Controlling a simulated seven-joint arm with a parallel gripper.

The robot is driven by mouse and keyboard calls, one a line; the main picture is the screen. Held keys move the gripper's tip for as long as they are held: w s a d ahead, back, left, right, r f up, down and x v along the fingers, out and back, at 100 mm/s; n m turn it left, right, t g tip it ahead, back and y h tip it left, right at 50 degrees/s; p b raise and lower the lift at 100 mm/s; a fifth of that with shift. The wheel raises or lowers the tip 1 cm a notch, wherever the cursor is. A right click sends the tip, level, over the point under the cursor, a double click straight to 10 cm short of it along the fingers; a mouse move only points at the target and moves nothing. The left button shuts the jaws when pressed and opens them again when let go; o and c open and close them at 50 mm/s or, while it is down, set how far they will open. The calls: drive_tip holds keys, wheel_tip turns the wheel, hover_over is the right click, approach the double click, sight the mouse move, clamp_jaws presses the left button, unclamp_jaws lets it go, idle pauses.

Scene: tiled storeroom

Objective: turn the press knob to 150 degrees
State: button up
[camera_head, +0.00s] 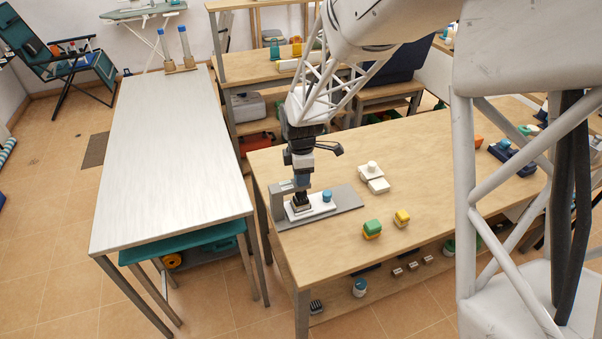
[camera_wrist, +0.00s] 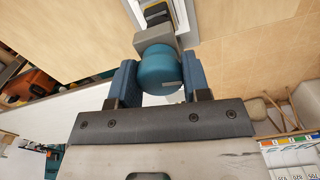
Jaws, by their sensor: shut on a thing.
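The press stands at the near left of the wooden table, with a grey base plate (camera_head: 345,200), a grey upright (camera_head: 280,192) and a white slab (camera_head: 317,208). In the wrist view, a round teal knob (camera_wrist: 158,70) sits between the two blue finger pads of my gripper (camera_wrist: 160,84), which is shut on it. A grey block (camera_wrist: 155,40) and a dark piece with a yellow band lie beyond the knob. In the head view my gripper (camera_head: 301,180) is over the press and hides the held knob. I cannot read the knob's angle.
A small blue round piece (camera_head: 327,195) stands on the slab, right of my gripper. White blocks (camera_head: 376,180), a green-and-orange block (camera_head: 372,229) and a yellow block (camera_head: 402,217) are farther right. The white table (camera_head: 170,160) at left is mostly bare.

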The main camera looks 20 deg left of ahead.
drive_tip(key=m, duration=1)
drive_tip(key=shift+m, duration=0.3)
drive_tip(key=m, duration=0.3)
drive_tip(key=shift+m, duration=0.3)
drive_tip(key=m, duration=0.3)
drive_tip(key=shift+m, duration=0.3)
drive_tip(key=m, duration=0.3)
drive_tip(key=shift+m, duration=0.4)
drive_tip(key=m, duration=0.6)
drive_tip(key=o, duration=0.9)
